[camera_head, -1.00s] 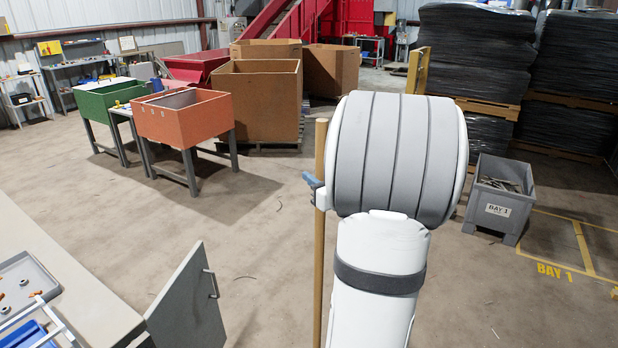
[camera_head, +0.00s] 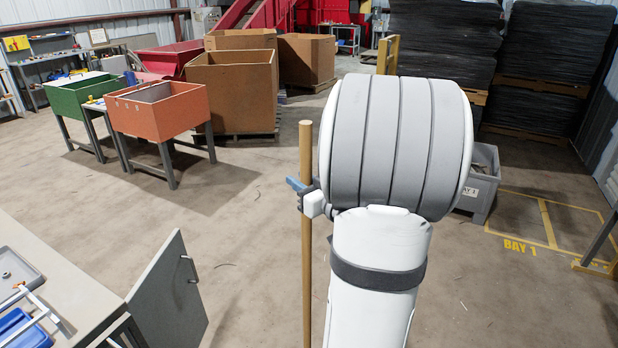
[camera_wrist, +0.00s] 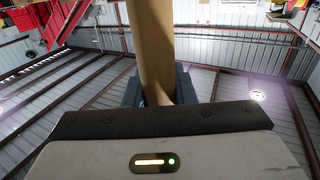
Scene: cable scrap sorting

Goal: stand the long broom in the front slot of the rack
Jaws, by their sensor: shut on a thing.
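The long broom shows as an upright wooden handle (camera_head: 306,240) in the head view, left of my arm; its lower end runs out of the picture and its head is not in view. My gripper (camera_head: 306,194) is shut on the handle, well below its top end. In the wrist view the handle (camera_wrist: 151,45) comes down between my gripper's fingers (camera_wrist: 158,90). Much of my gripper is hidden behind my own arm in the head view. I do not see the rack or its front slot in either view.
A bench (camera_head: 75,290) with an open grey door (camera_head: 170,295) stands at the lower left. Orange (camera_head: 160,112) and green (camera_head: 75,97) bins on legs stand farther back, by brown boxes (camera_head: 232,95). A grey bin (camera_head: 478,190) stands right. The middle floor is clear.

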